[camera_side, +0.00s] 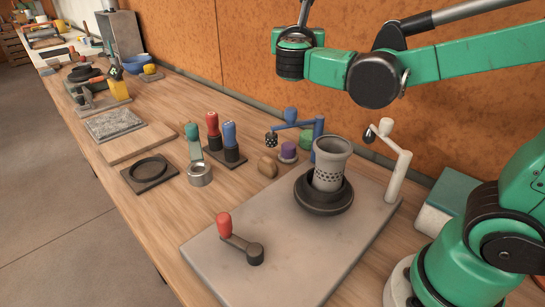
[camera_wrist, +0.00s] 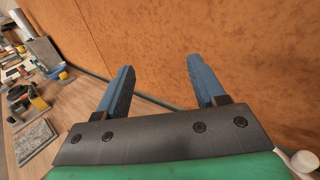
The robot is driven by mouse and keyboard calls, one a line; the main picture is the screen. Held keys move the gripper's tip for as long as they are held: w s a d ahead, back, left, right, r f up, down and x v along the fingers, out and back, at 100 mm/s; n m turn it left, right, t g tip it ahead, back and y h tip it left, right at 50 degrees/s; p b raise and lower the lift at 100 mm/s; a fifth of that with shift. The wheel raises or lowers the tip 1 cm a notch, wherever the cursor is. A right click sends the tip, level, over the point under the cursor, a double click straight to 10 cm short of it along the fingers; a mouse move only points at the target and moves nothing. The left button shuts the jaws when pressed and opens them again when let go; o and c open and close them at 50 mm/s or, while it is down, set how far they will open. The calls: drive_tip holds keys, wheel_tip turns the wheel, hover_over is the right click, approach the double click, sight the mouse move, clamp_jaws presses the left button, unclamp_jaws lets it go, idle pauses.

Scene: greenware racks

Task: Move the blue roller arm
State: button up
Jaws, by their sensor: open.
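The blue roller arm (camera_side: 318,136) stands at the back of the pale slab in the side view. Its upright post carries a bar reaching left, with a blue knob on top and a dark roller at its end. A grey perforated pot (camera_side: 330,165) stands in a black round dish (camera_side: 324,201) in front of it. A white arm of similar shape (camera_side: 398,172) stands to the right. My gripper (camera_wrist: 160,65) is open and empty in the wrist view, its blue fingers facing the orange wall. The gripper is not visible in the side view, and the roller arm is not visible in the wrist view.
A red-handled crank (camera_side: 240,242) lies on the pale slab (camera_side: 205,248). Red and blue handled tools (camera_side: 230,145), a metal ring (camera_side: 199,174) and a purple-topped piece (camera_side: 288,152) stand left of the roller arm. A teal-topped block (camera_side: 447,203) is at right.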

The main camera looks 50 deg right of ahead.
wheel_tip(320, 180, down, 12)
drive_tip(key=shift+r, duration=0.2)
idle(0.4)
drive_tip(key=shift+r, duration=0.15)
wheel_tip(320, 180, up, 17)
wheel_tip(320, 180, down, 20)
drive_tip(key=shift+r, duration=0.1)
drive_tip(key=m+g+h, duration=0.1)
drive_tip(key=g, duration=0.1)
drive_tip(key=w+m+g+h, duration=0.1)
drive_tip(key=shift+w+d+m+g, duration=0.15)
drive_tip(key=shift+d+m+g, duration=0.2)
drive_tip(key=shift+m+g, duration=0.05)
drive_tip(key=v, duration=0.5)
drive_tip(key=shift+a, duration=0.2)
wheel_tip(320, 180, up, 6)
hover_over(288, 112)
drive_tip(key=v, duration=0.3)
drive_tip(key=shift+d, duration=0.25)
idle(0.3)
